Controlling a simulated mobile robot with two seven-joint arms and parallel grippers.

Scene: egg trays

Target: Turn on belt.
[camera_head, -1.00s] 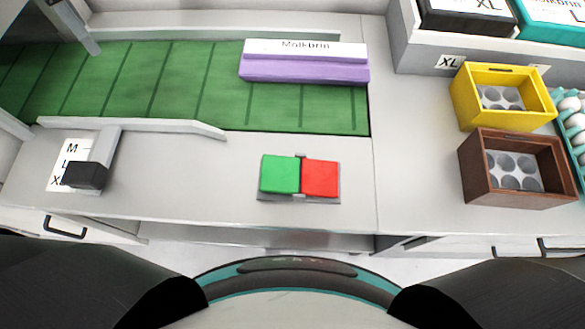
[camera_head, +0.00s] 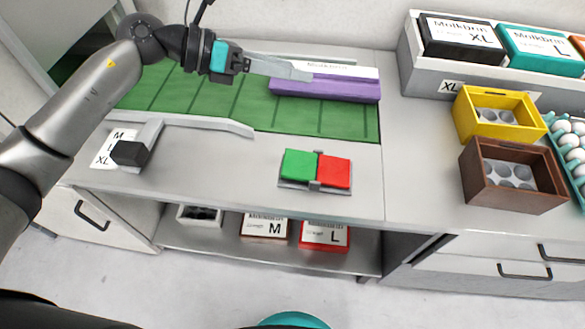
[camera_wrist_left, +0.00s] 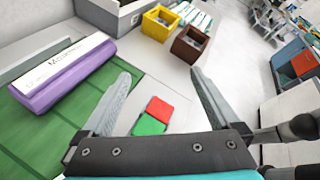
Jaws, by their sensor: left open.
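The belt (camera_head: 200,95) is a green surface with dark cross lines at the back left of the counter. A switch block with a green button (camera_head: 299,164) and a red button (camera_head: 334,171) sits on the counter in front of the belt. Both buttons also show in the left wrist view, the green one (camera_wrist_left: 148,126) nearer and the red one (camera_wrist_left: 160,109) beyond it. My left gripper (camera_head: 305,72) hangs over the belt, near a purple carton, behind and above the buttons. In the left wrist view (camera_wrist_left: 160,80) its two fingers are wide apart with nothing between them. My right gripper is not seen.
The purple carton (camera_head: 325,89) lies at the belt's right end. A lever with a black knob (camera_head: 130,153) stands beside an M, L, XL label. Yellow (camera_head: 500,113) and brown (camera_head: 480,178) boxes and an egg tray (camera_head: 572,160) are at right. The counter around the buttons is clear.

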